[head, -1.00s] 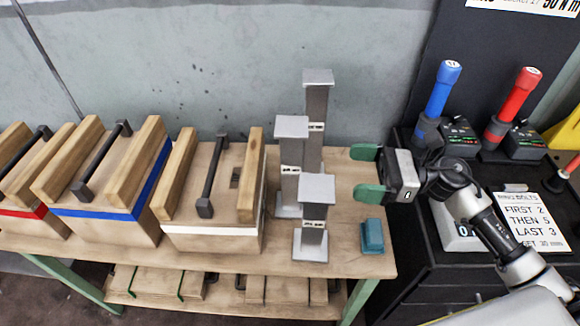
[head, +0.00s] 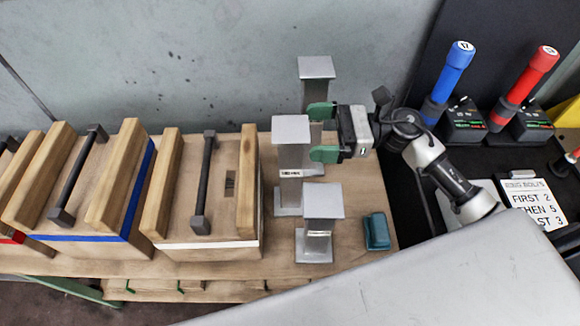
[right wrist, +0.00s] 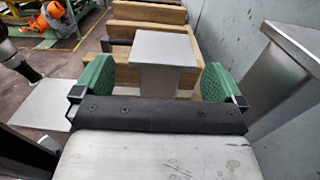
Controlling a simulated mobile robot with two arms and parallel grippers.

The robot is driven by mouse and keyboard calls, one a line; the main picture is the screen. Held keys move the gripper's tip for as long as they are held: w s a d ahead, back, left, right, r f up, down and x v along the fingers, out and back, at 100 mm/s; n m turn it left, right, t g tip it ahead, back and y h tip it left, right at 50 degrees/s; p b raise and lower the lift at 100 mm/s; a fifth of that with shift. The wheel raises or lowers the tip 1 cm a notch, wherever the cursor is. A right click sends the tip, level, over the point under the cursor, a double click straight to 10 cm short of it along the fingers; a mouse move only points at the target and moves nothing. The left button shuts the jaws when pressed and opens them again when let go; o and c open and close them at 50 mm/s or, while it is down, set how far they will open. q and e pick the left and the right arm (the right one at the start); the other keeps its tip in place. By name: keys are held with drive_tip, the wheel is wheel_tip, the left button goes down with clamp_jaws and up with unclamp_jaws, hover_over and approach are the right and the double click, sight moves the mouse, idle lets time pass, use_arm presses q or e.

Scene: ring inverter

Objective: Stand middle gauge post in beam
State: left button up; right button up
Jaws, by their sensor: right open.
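Three grey gauge posts with square caps stand upright on the wooden bench. The middle-height post (head: 291,160) is at the left of the group, the tall post (head: 316,68) behind and the short post (head: 323,203) in front. My right gripper (head: 312,133) is open, its green fingertips at the right side of the middle post. In the right wrist view the middle post's cap (right wrist: 163,49) shows ahead between the fingers (right wrist: 160,86); contact cannot be told. A white-banded wooden beam (head: 210,250) left of the posts has a small dark rectangular slot beside its handle. My left gripper is not in view.
The tall post (right wrist: 297,55) stands close on the right in the wrist view, the short post's cap (right wrist: 45,103) on the left. A teal block (head: 377,232) lies right of the short post. A blue-banded beam (head: 85,245) stands farther left.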

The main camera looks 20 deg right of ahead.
sight(290, 128)
drive_tip(key=p+x, duration=0.3)
drive_tip(key=x, duration=0.2)
drive_tip(key=shift+w+r, duration=0.1)
drive_tip(key=shift+r, duration=0.05)
drive_tip(key=shift+w+a, duration=0.1)
drive_tip(key=shift+a, duration=0.2)
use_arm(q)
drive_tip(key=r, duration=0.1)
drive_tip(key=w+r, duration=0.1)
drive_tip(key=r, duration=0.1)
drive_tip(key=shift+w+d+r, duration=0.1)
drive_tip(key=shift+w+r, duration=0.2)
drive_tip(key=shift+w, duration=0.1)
use_arm(e)
drive_tip(key=shift+f, duration=0.2)
drive_tip(key=shift+d, duration=0.1)
drive_tip(key=shift+c, duration=0.3)
drive_tip(key=c, duration=1.4)
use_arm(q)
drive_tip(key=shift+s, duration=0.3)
use_arm(e)
drive_tip(key=shift+r, duration=0.1)
drive_tip(key=shift+c, duration=1.3)
drive_tip(key=shift+r, duration=0.1)
